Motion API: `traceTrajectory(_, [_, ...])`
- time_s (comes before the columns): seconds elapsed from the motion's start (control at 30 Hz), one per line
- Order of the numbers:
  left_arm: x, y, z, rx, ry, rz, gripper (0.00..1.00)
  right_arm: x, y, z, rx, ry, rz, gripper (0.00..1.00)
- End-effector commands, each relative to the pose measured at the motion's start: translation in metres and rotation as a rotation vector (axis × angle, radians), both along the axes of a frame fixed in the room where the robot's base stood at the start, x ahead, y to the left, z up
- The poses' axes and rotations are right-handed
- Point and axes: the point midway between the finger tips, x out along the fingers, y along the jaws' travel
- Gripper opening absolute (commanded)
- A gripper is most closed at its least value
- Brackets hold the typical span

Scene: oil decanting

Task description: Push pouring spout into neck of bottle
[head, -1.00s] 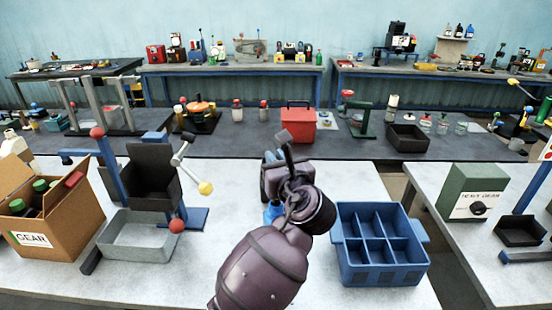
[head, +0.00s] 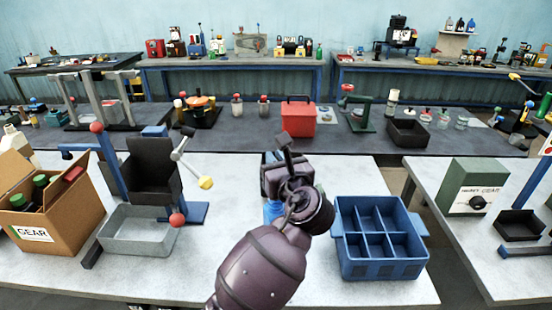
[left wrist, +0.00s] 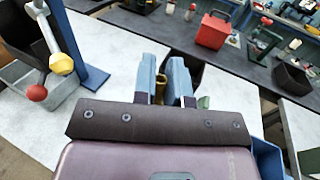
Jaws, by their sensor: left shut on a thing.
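My left gripper (left wrist: 162,85) is shut on a small brass-coloured piece (left wrist: 160,89), which shows between its two blue-grey fingers in the left wrist view. It looks like the pouring spout, but most of it is hidden by the fingers. In the head view the left gripper (head: 273,211) is over the middle of the pale bench, its fingers mostly hidden behind my wrist. A bit of green (left wrist: 203,102) shows just right of the fingers; I cannot tell what it belongs to. I cannot make out the bottle or its neck beneath the gripper. My right gripper is not in view.
A blue divided crate (head: 382,265) stands right of my left arm. At left are a cardboard box (head: 75,215) with green-capped bottles, a grey tray (head: 135,243) and a stand with a dark bin (head: 152,172). Bare bench (head: 225,255) lies between tray and arm.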

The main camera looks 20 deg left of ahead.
Motion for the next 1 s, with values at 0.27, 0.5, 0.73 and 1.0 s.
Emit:
traceTrajectory(0.27, [0.0, 0.0, -0.005, 0.0, 0.0, 0.0, 0.0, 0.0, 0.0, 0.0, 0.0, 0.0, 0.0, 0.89])
traceTrajectory(0.5, [0.0, 0.0, -0.009, 0.001, 0.0, 0.0, 0.0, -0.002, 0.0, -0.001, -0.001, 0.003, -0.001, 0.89])
traceTrajectory(0.73, [0.0, 0.0, -0.012, 0.001, 0.0, 0.0, 0.0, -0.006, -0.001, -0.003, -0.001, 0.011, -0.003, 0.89])
traceTrajectory(1.0, [0.0, 0.0, -0.012, 0.0, 0.0, 0.0, 0.43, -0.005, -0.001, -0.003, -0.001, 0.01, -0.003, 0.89])
